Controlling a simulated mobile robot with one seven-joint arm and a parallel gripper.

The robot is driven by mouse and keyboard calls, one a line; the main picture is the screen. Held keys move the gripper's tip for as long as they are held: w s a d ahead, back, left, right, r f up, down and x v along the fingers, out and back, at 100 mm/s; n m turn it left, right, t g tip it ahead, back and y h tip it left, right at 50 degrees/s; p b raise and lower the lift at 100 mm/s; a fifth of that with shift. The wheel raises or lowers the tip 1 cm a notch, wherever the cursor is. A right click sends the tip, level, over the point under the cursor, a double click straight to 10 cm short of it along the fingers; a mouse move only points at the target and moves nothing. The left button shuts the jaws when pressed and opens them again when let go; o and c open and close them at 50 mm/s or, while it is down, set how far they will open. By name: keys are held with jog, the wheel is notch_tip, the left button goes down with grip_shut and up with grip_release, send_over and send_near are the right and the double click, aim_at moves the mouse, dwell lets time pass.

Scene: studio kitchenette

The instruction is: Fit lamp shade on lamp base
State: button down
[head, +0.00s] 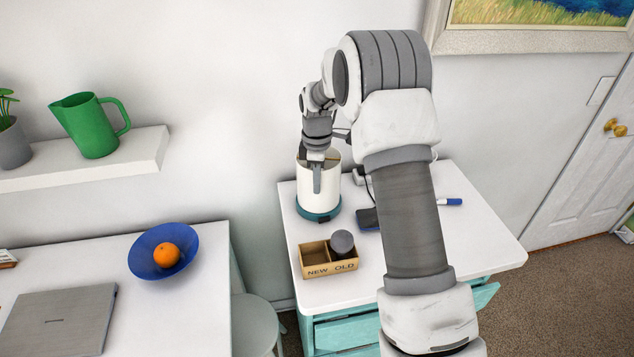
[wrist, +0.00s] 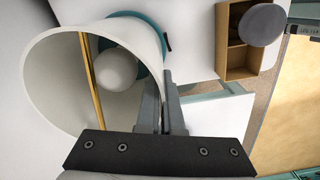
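The white lamp shade (head: 309,188) is upright around the white bulb of the teal lamp base (head: 320,215), on the small white table. In the head view its lower edge is close to the base; I cannot tell whether it is fully seated. In the wrist view I look into the shade (wrist: 60,90) from above. A brass bar crosses inside it, beside the round bulb (wrist: 114,70), and part of the teal base (wrist: 148,28) shows beyond. My gripper (wrist: 163,100) is shut on the shade's wall, with one finger inside and one outside. It also shows in the head view (head: 317,178).
A wooden box (head: 328,265) marked NEW and OLD stands in front, a dark grey round item (head: 342,242) in its OLD side. A blue item (head: 368,219) and a marker (head: 451,202) lie right of the lamp. A drawer (head: 485,296) stands open.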

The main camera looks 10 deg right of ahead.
jog(key=c, duration=1)
grip_release()
jog(key=shift+r, duration=0.1)
notch_tip(320, 180, up, 17)
jog(key=shift+r, duration=0.15)
